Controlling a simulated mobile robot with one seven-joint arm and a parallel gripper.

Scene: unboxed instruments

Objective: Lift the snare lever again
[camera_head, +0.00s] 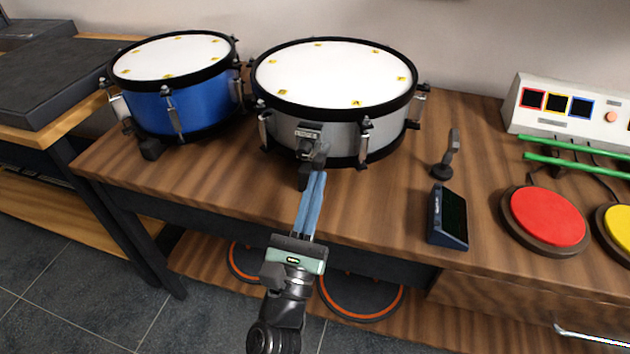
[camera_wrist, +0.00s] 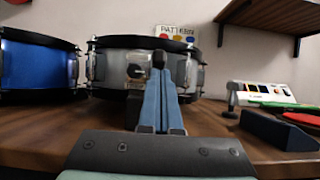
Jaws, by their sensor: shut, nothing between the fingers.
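A grey snare drum (camera_head: 338,135) with a white head and black hoops stands on the wooden table; it also shows in the wrist view (camera_wrist: 112,68). The snare lever (camera_head: 318,152), a dark piece below a small throw-off plate (camera_head: 308,132), is on the drum's front side. The fingers hide part of the drum's lower front.
A blue drum (camera_head: 190,105) stands close on the left. To the right are a small dark stand (camera_head: 447,155), a dark screen device (camera_head: 448,217), a red pad (camera_head: 544,216), a yellow pad (camera_head: 617,225), green sticks (camera_head: 570,158) and a white control box (camera_head: 570,112).

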